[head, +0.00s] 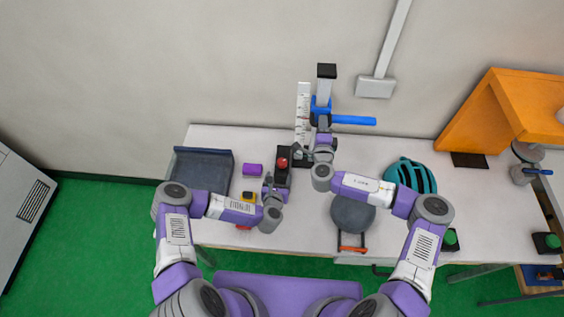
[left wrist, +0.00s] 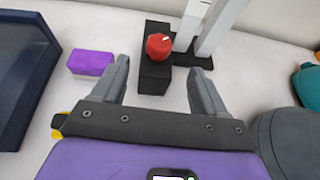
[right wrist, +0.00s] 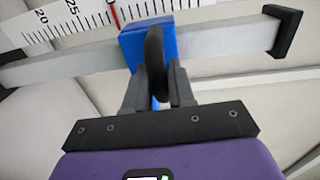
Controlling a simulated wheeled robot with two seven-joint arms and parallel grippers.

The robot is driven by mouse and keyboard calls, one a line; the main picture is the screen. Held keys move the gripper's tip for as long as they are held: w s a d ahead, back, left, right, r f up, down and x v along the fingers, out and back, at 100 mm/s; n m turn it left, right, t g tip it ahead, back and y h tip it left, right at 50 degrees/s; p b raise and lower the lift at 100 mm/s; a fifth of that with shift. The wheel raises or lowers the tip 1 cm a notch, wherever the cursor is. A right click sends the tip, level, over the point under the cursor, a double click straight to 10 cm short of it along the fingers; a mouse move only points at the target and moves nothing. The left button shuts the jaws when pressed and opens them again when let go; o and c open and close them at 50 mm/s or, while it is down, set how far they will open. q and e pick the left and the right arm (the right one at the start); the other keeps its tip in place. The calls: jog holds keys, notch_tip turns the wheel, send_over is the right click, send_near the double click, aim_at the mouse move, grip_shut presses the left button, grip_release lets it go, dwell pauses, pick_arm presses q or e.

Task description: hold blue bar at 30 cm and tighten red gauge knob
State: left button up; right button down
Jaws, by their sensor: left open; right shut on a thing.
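The blue bar (head: 352,120) sticks out to the right from a blue carriage (right wrist: 170,42) on an upright grey post. My right gripper (right wrist: 158,88) is shut on a dark rounded grip at the front of the carriage; it also shows in the head view (head: 320,128). In the right wrist view the carriage is just past a red mark on the white scale (right wrist: 90,18), beyond 25; its exact reading cannot be told. The red knob (left wrist: 159,45), with a white line, sits on a black block (left wrist: 154,76). My left gripper (left wrist: 155,85) is open and empty, short of the knob.
A purple block (left wrist: 91,63) lies left of the black block. A dark tray (head: 204,181) stands at the left. A grey round pad (head: 352,216), a teal helmet (head: 411,176) and an orange housing (head: 525,110) are to the right. A green button (head: 449,237) is near the front edge.

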aim_at(282, 163)
pick_arm(q)
jog(key=x, duration=1.1)
jog(key=shift+w, duration=0.15)
pick_arm(e)
jog(key=shift+r, duration=0.1)
pick_arm(q)
jog(key=c, duration=1)
